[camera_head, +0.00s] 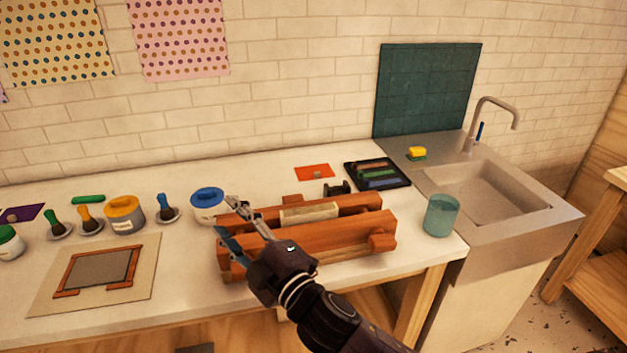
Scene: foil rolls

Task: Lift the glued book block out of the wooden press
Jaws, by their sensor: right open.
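The wooden press (330,248) is a reddish-brown frame of two long beams near the front right of the worktop. A pale cream book block (309,214) sits between the beams, its top edge showing and its lower part hidden by the front beam. My right gripper (224,215) comes in from the lower right over the left part of the press. Its two fingers are spread, with nothing between them, and point left, away from the book block. My left gripper is not in view.
A blue-lidded jar (207,203) stands close behind the press's left end. A teal glass (441,216) is right of the press. A black tray (377,173) and a red card (314,172) lie behind. A framed mat (97,270) and several paint pots are at left.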

